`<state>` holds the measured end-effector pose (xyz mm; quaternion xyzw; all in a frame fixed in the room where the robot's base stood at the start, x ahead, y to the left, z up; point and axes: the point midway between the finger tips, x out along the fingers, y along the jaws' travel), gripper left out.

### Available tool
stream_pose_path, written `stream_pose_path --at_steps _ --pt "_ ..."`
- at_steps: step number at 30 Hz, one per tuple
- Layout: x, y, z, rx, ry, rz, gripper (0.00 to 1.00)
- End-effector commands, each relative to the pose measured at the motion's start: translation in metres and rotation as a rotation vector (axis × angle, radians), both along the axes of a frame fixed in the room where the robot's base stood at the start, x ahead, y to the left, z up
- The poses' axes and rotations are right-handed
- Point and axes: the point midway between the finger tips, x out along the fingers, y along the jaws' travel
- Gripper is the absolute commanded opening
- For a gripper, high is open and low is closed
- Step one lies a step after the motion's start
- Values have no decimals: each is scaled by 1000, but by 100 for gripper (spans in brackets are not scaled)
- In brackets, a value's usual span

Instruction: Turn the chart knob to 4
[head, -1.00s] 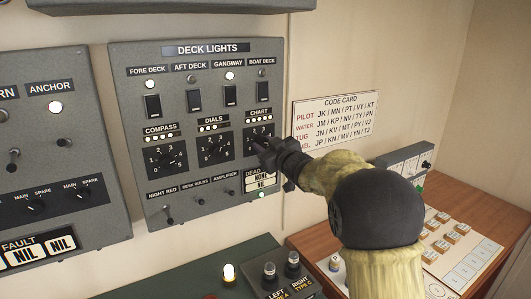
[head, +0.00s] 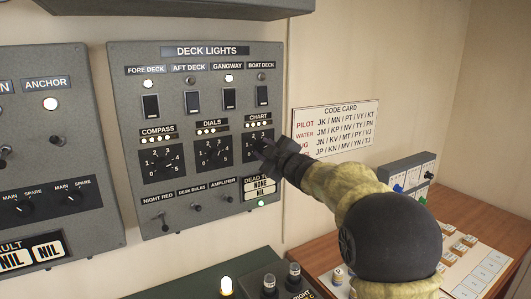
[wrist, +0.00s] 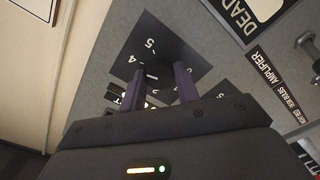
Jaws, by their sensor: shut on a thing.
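The chart knob (wrist: 158,70) is a small dark knob on a black dial plate (wrist: 176,50) marked with numbers, on the grey deck lights panel (head: 232,70). My gripper (head: 266,148) reaches it from the right in the head view and hides most of it. In the wrist view my gripper's two fingers (wrist: 160,84) stand on either side of the knob, shut on it. The 4 and 5 marks show beyond the fingers there. The knob's pointer is hidden, so I cannot tell its setting. A row of small lit lamps (head: 259,125) sits under the CHART label.
The dials knob (head: 213,153) and compass knob (head: 162,160) are left of the chart dial. Small toggles (head: 197,206) and a readout with NONE and NIL (head: 260,187) are below. A code card (head: 336,128) hangs on the right wall. A wooden console (head: 450,215) is lower right.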

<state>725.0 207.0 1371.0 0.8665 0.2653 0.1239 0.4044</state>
Motion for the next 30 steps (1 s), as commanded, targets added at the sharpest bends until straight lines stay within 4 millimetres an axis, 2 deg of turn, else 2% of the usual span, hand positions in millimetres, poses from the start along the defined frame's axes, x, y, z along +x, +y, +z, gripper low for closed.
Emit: stream_pose_path --at_steps 8,9,11,12,23,30 --pt "0 0 -1 -1 1 1 9" --pt "0 1 -1 -1 1 1 39" --pt "0 0 -1 0 2 1 51" --pt "0 0 -1 0 1 1 53" --pt "-3 -2 0 1 0 -1 53" --pt "-27 -18 -2 1 0 -2 53"
